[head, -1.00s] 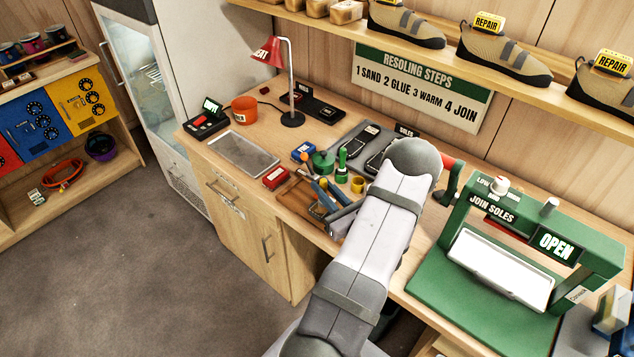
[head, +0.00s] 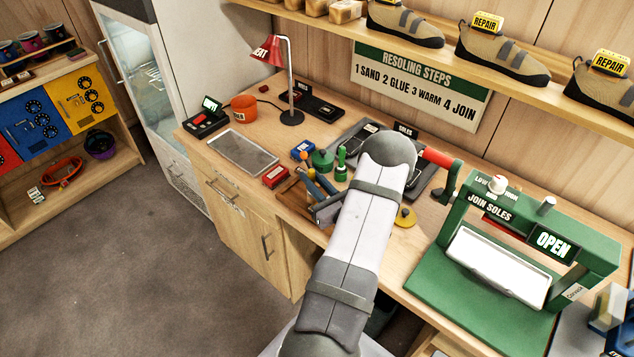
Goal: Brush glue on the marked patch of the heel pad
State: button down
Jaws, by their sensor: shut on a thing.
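My gripper (head: 326,212) shows as dark grey parts left of my arm, low over the front edge of the bench. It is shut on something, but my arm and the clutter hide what. A small green pot (head: 322,161) and an upright green-handled tool (head: 341,163) stand just behind it. A flat yellow disc with a knob (head: 404,217) lies right of my arm. A grey tray by the SOLES sign (head: 405,131) holds dark soles, partly behind my arm. I cannot make out the heel pad, its marked patch or a brush for certain.
Blue-handled tools (head: 318,184) lie close beside my gripper, with a red box (head: 276,176) to the left. The green press (head: 480,275) reads OPEN and stands at right. A red lamp (head: 268,50) and a flat grey tray (head: 243,152) are further left.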

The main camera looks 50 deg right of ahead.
aim_at(313, 172)
jog(key=s, duration=0.7)
jog(key=shift+w+b, duration=0.75)
jog(key=shift+w, duration=2.6)
jog(key=shift+w+r+p, duration=0.15)
jog(key=shift+r+p, duration=0.15)
notch_tip(313, 172, up, 2)
jog(key=shift+p, duration=0.4)
jog(key=shift+r+p, duration=0.5)
jog(key=shift+r, duration=0.15)
jog(key=shift+r+p, duration=1.5)
jog(key=shift+r, duration=0.65)
